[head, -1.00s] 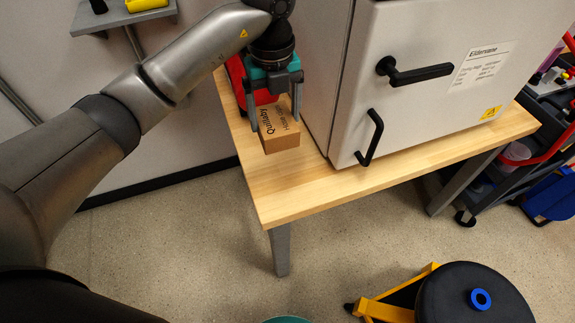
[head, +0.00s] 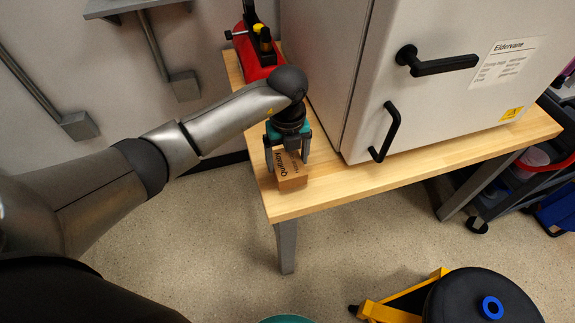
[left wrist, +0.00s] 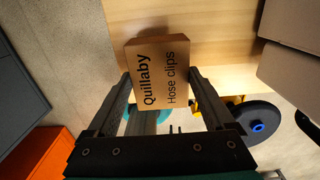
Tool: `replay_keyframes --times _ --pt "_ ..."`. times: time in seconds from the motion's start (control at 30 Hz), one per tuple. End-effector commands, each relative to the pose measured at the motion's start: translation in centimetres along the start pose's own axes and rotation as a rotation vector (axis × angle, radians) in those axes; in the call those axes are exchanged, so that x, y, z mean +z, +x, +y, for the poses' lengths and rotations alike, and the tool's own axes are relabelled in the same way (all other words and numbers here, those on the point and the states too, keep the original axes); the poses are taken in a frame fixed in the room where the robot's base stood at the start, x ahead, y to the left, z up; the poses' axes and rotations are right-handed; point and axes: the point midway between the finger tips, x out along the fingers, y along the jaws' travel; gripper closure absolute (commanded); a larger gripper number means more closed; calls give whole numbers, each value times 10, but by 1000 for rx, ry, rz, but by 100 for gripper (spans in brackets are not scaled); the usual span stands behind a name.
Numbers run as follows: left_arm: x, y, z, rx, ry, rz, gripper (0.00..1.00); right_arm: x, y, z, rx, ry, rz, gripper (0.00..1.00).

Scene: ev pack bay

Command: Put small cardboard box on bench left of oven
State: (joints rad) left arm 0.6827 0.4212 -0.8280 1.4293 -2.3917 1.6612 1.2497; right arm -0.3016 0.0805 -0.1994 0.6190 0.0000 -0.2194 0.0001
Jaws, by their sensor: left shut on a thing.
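The small cardboard box (head: 291,175), marked "Quillaby Hose clips", is between the fingers of my left gripper (head: 288,158), which is shut on it. The box is at the bench top (head: 340,187), left of the oven (head: 440,70); I cannot tell whether it touches the wood. In the left wrist view the box (left wrist: 160,75) sits between both fingers (left wrist: 163,95), with the bench wood (left wrist: 210,30) behind it. The oven is a pale cabinet with two black handles. My right gripper is not in view.
A red device (head: 256,66) stands behind my gripper on the bench. The bench's front left edge is close to the box. A black stool with a yellow frame (head: 390,303) stands on the floor in front. A dark cart (head: 510,190) is at the right.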

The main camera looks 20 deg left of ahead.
Motion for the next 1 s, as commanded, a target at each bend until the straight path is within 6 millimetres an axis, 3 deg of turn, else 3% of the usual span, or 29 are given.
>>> replay_keyframes --times 0.13,0.53,0.57,0.67,1.0 --pt "0 25 0 2 -2 2 77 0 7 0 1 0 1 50" --pt "0 30 0 0 0 0 77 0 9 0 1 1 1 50" --pt "0 30 0 1 0 0 11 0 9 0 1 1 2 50" --pt "0 29 0 1 -1 0 0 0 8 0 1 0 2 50" --pt "0 22 0 0 -1 0 0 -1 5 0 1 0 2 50"
